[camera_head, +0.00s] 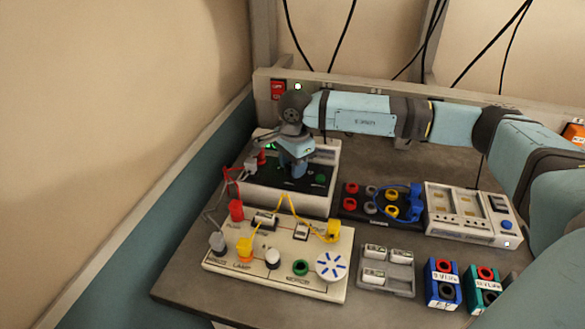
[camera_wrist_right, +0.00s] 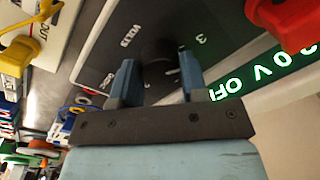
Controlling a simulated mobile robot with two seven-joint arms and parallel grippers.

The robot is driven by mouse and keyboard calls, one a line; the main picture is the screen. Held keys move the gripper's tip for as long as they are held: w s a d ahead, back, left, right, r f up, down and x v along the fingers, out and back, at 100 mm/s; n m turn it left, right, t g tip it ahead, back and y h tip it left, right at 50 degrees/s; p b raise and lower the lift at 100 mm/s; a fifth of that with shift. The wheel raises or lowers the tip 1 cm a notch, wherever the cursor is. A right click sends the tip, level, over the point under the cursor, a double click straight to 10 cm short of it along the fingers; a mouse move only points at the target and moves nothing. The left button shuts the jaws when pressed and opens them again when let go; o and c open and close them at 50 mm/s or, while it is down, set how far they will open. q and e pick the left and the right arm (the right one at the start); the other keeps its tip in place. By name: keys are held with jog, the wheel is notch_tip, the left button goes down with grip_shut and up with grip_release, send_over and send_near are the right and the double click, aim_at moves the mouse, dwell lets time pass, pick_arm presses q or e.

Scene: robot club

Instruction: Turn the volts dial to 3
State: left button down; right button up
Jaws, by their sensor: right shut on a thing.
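The power supply (camera_head: 287,200) is a white box with a dark top panel at the back left of the table. My right gripper (camera_head: 297,172) reaches down onto that panel from above and hides the volts dial in the head view. In the right wrist view, the dark volts dial (camera_wrist_right: 158,55) sits between the two fingers of my right gripper (camera_wrist_right: 155,78), which are shut on it. VOLTS and a 3 are printed around it. The green display (camera_wrist_right: 268,76) reads "0 V OFF", with its left digit partly covered by a red plug (camera_wrist_right: 292,22). My left gripper is not in view.
A white circuit board (camera_head: 285,282) with yellow leads stands in front of the supply. A dark socket block (camera_head: 350,217) and a white meter unit (camera_head: 470,232) stand to the right. A grey tray (camera_head: 400,290) and blue (camera_head: 443,299) and teal (camera_head: 468,306) blocks sit in front.

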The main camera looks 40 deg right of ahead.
jog(key=shift+n, duration=0.5)
jog(key=o, duration=0.9)
jog(key=r, duration=0.9)
jog(key=s+r, duration=0.1)
jog(key=r, duration=0.4)
jog(key=shift+b, duration=0.4)
jog(key=shift+w+f, duration=0.1)
